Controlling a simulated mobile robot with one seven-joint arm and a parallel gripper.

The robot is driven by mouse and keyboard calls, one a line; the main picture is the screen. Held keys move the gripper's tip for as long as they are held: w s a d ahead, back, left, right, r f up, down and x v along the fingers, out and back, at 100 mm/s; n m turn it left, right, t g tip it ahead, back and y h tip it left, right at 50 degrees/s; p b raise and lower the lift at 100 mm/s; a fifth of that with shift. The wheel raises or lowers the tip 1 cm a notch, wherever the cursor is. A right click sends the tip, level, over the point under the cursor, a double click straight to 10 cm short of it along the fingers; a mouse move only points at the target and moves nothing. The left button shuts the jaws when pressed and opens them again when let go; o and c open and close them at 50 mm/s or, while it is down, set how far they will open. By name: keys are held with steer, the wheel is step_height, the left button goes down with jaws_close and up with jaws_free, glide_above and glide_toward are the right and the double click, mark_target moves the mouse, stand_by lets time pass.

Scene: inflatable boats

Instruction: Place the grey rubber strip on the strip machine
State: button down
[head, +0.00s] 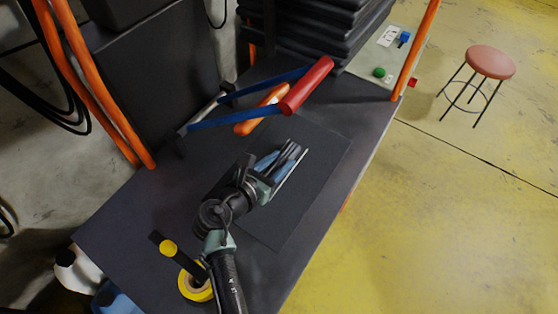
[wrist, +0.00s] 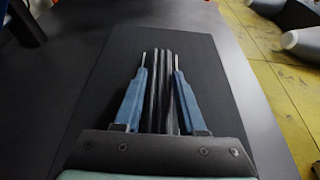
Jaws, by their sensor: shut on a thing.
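My gripper (head: 287,160) is low over the dark table, above a black flat sheet (head: 318,160). In the wrist view my gripper (wrist: 160,65) has its blue fingers on both sides of the grey rubber strip (wrist: 162,85), shut on it. The strip looks long, dark and ridged, and runs lengthwise between the fingers. I cannot tell whether it touches the sheet. Behind my gripper stands a device with blue arms and a red handle (head: 307,86); I cannot tell whether it is the strip machine.
Yellow tape (head: 195,286) and a black-and-yellow tool (head: 168,248) lie at the table's front. Stacked dark sheets (head: 315,35) and a panel with buttons (head: 385,55) are at the back. A red stool (head: 490,62) stands on the floor right.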

steer(key=shift+f, duration=0.1)
steer(key=c, duration=0.5)
jaws_free()
steer(key=shift+s+a+r, duration=0.1)
steer(key=shift+r, duration=0.1)
steer(key=p+v, duration=0.1)
steer(key=v, duration=1)
steer(key=shift+s+a+r, duration=0.1)
steer(key=shift+s+a, duration=0.05)
steer(key=shift+s, duration=0.2)
